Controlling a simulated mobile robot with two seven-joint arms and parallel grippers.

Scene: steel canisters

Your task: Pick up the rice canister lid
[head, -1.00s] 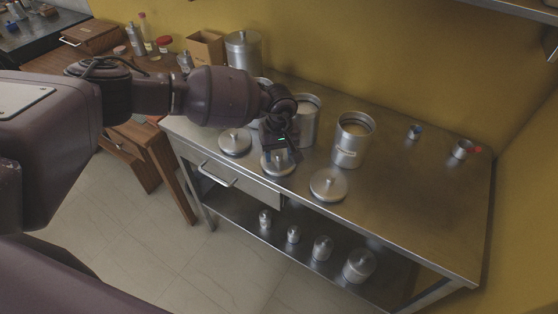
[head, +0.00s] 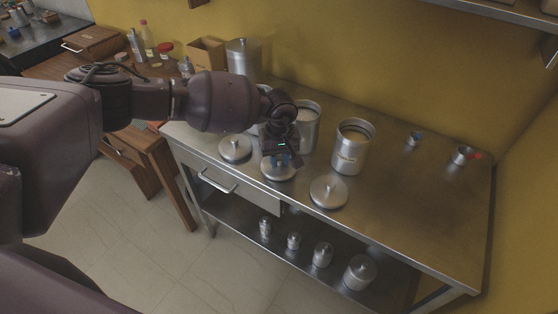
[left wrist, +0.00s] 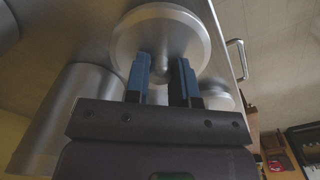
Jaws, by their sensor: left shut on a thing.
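Three round steel lids with knobs lie in a row along the front of the steel table: a left lid (head: 235,149), a middle lid (head: 270,175) and a right lid (head: 328,192). My left gripper (head: 281,160) is over the middle lid, pointing down. In the left wrist view its blue-tipped fingers (left wrist: 162,72) are shut on the knob of this lid (left wrist: 150,30). The lid appears to be on or just above the tabletop. Open canisters stand behind: a middle one (head: 307,130) and a right one (head: 350,150). The left one is mostly hidden by my arm. Labels are unreadable.
Small canisters stand on the lower shelf (head: 340,280). The tabletop's right front is clear.

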